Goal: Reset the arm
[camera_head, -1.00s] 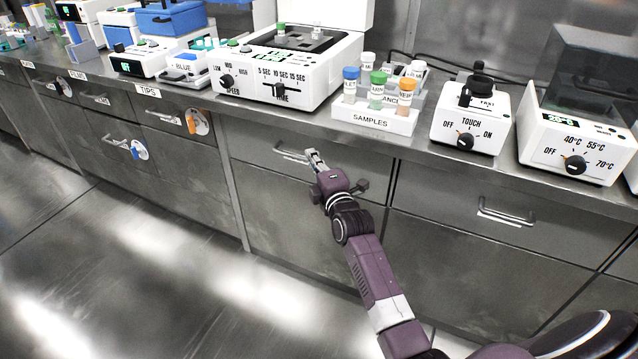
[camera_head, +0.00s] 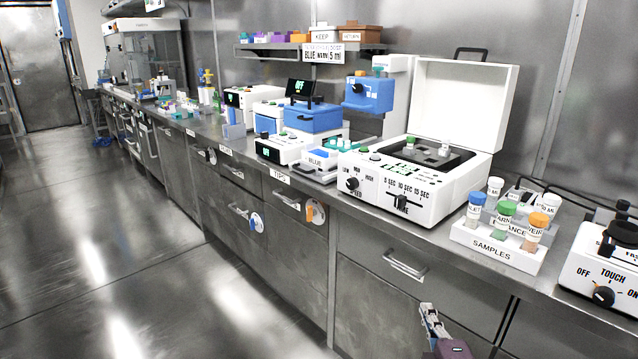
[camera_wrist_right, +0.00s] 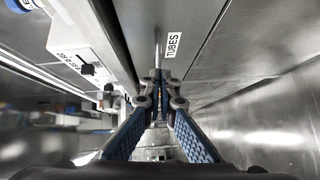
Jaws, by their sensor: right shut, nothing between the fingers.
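My right gripper (camera_head: 431,322) shows at the bottom right of the head view, with its purple wrist below it. It is in front of the drawer fronts, below the counter edge, and a drawer handle (camera_head: 405,265) lies above and left of it. In the right wrist view the gripper (camera_wrist_right: 160,78) has its blue-padded fingers brought together at the tips, with nothing held. A drawer front with a "TUBES" label (camera_wrist_right: 173,45) is just beyond the fingertips. My left gripper is in neither view.
The steel counter carries a white centrifuge-like machine (camera_head: 420,185) with a raised lid, a samples rack (camera_head: 497,245) with capped vials, and a touch-dial device (camera_head: 605,275). A blue machine (camera_head: 370,92) stands further left. The floor (camera_head: 110,270) at left is clear.

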